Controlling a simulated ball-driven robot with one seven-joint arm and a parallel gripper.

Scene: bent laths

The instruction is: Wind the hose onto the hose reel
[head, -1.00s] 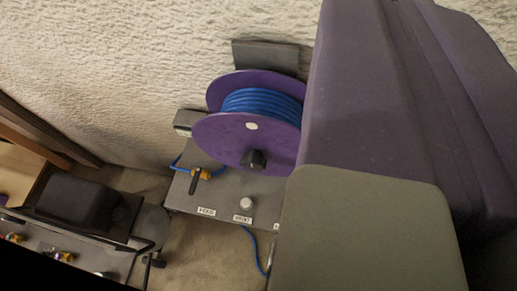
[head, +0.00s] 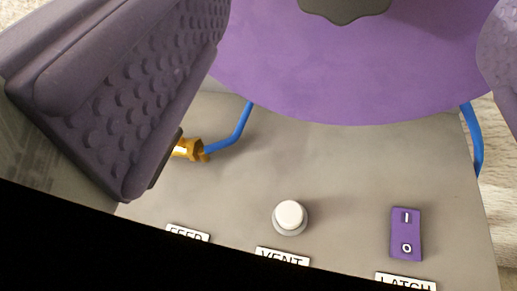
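The hose reel's purple front disc (head: 340,90) fills the top of the view, with part of a dark knob (head: 345,8) at the upper edge. The blue hose (head: 236,130) shows as a short length running from a brass fitting (head: 188,149) up behind the disc. Another blue length (head: 474,140) bends down past the panel's right edge. The hose wound on the drum is hidden behind the disc. My gripper (head: 315,125) is open, its studded dark fingers wide apart at the left and the upper right edge. Nothing shows held between them.
A grey panel (head: 350,170) below the disc carries a round white button (head: 290,216) above a VENT label and a purple I/O rocker switch (head: 406,233) above a LATCH label. A partly cut-off FEED label (head: 188,234) is at the left. Black covers the lower left.

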